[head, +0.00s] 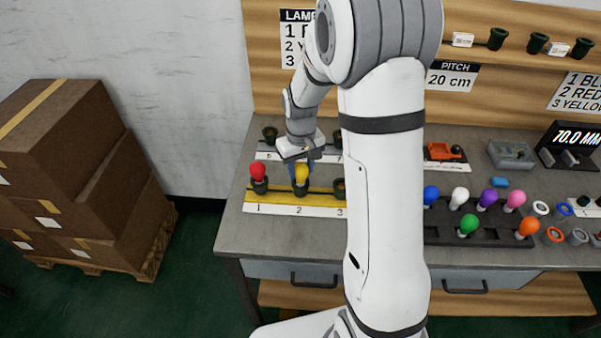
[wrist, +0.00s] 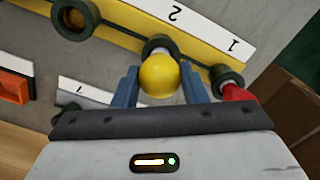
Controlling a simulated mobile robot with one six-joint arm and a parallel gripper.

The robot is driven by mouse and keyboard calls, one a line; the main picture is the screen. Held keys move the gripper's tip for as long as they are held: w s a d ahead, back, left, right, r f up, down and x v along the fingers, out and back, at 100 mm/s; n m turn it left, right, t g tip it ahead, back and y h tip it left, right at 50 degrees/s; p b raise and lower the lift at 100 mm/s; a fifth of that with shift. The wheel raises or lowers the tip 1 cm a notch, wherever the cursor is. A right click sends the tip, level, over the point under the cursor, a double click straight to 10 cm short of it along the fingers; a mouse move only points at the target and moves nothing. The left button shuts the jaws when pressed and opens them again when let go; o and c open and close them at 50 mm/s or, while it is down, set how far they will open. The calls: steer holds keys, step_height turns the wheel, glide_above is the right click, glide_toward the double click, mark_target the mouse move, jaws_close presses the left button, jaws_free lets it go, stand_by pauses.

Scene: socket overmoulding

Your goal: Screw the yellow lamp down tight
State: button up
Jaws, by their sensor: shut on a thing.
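The yellow lamp (head: 302,172) stands in the socket marked 2 (head: 301,189) on the yellow strip (head: 325,197). It also shows in the wrist view (wrist: 159,76), with its socket (wrist: 157,44) just beyond it. My gripper (head: 297,165) is shut on the yellow lamp, with a blue finger on each side of it in the wrist view (wrist: 160,84). How far the lamp's base sits in the socket is hidden by the bulb.
A red lamp (head: 258,171) stands in socket 1, close beside my gripper. Socket 3 (head: 340,188) is partly behind my arm. A dark tray (head: 480,235) of coloured lamps is at right. Brown boxes (head: 75,170) stand left of the bench.

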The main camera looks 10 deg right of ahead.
steer(key=shift+m, duration=2.3)
steer(key=shift+c, duration=0.2)
steer(key=shift+m+b, duration=0.3)
steer(key=shift+m, duration=2)
steer(key=m, duration=0.4)
steer(key=shift+f, duration=0.1)
steer(key=shift+m, duration=0.3)
